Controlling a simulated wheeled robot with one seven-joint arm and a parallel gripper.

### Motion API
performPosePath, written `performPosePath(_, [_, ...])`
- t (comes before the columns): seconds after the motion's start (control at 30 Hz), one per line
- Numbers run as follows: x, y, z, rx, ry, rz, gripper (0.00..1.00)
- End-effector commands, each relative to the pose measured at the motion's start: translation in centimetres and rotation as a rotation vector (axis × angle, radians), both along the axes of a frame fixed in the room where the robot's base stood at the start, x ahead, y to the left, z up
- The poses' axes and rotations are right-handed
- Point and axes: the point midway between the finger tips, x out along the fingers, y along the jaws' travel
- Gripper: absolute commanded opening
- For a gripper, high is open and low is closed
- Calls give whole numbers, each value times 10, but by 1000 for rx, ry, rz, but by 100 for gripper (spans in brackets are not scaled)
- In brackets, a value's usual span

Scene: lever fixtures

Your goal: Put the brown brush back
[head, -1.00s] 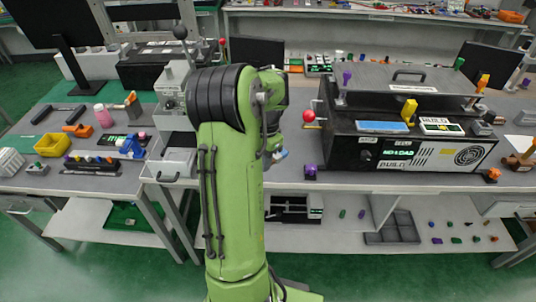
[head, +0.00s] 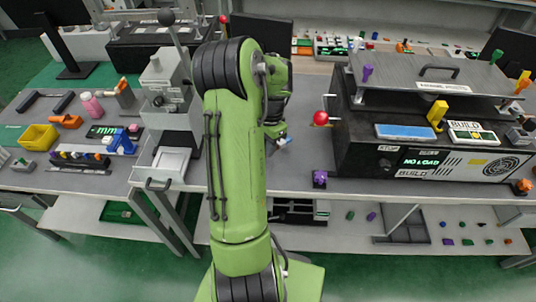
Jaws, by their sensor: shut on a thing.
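My green arm stands in the middle of the head view and covers much of the bench behind it. Only a small part of my gripper (head: 281,143) shows past the arm's right side, above the grey bench. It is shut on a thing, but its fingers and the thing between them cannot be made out. I cannot pick out a brown brush for certain.
A black machine (head: 345,150) with a red ball lever (head: 321,118) stands right of my arm. A grey lever fixture (head: 168,85) stands left of it. A yellow bin (head: 39,137) and small tools crowd the left bench. Bare bench (head: 296,168) shows between arm and machine.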

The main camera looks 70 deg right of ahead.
Motion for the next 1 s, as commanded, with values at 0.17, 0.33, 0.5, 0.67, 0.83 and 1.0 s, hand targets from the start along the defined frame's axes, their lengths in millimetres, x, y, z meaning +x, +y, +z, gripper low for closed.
performPosePath(0.17, [0,0,-31,3,1,1,0])
performPosePath(0.33, [0,0,-37,-1,0,1,0])
performPosePath(0.5, [0,0,-37,0,0,1,27])
performPosePath(0.67, [0,0,-37,0,0,1,45])
performPosePath(0.83, [0,0,-36,-1,0,1,45])
performPosePath(1.0, [0,-2,-22,-3,-2,1,45])
